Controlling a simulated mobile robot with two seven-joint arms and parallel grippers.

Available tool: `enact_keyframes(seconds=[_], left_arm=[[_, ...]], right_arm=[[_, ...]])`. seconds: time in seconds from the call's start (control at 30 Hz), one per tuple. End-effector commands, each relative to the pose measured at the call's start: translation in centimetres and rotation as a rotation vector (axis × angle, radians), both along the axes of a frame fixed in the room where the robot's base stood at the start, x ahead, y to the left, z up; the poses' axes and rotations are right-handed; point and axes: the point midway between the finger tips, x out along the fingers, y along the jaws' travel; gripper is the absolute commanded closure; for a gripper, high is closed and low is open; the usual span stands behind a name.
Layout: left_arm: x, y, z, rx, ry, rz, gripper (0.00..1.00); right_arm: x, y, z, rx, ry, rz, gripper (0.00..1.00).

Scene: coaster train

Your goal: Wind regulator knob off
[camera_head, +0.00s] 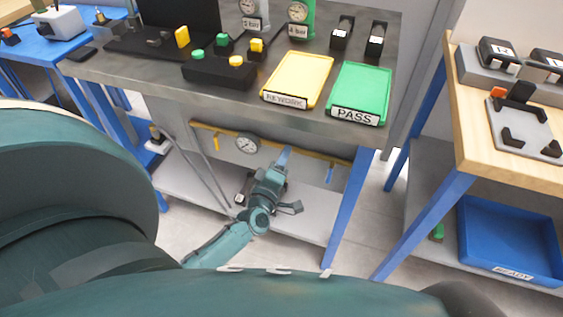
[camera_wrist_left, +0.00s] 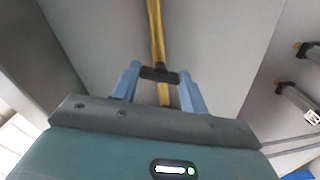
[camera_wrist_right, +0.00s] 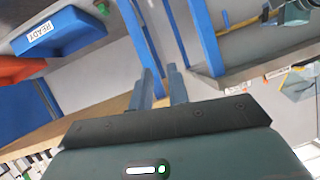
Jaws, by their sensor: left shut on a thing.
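The regulator knob (camera_wrist_left: 158,74) is a small dark piece on a yellow pipe (camera_wrist_left: 155,30), seen in the left wrist view. My left gripper (camera_wrist_left: 160,84) is shut on it, one blue finger on each side. In the head view my left gripper (camera_head: 286,156) reaches under the bench to the yellow pipe (camera_head: 315,157), right of a round gauge (camera_head: 246,145). The knob is hidden there. My right gripper (camera_wrist_right: 160,70) shows only in its wrist view, empty, with a narrow gap between its fingers.
The steel bench (camera_head: 150,75) above carries a yellow tray (camera_head: 298,78), a green PASS tray (camera_head: 359,92) and a button box (camera_head: 218,71). Blue bench legs (camera_head: 350,205) stand right of my left arm. A wooden table (camera_head: 490,150) is at right, with a blue READY bin (camera_head: 510,235) below.

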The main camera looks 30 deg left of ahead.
Motion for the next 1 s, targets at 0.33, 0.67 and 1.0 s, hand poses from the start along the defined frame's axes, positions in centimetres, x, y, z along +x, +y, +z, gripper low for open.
enact_keyframes(seconds=[0.33,0.67,1.0], left_arm=[[0.0,0.1,-0.1,-0.32,-0.079,0.001,0.79],[0.0,0.1,-0.2,-0.626,-0.153,0.002,0.79],[0.0,0.1,-0.2,-0.94,-0.229,0.002,0.79]], right_arm=[[-0.2,-0.7,-0.1,-0.007,-0.038,-0.015,0.83],[-0.5,-1.2,0.1,-0.014,-0.081,-0.024,0.83],[-0.9,-1.7,0.5,-0.017,-0.134,-0.032,0.83]])
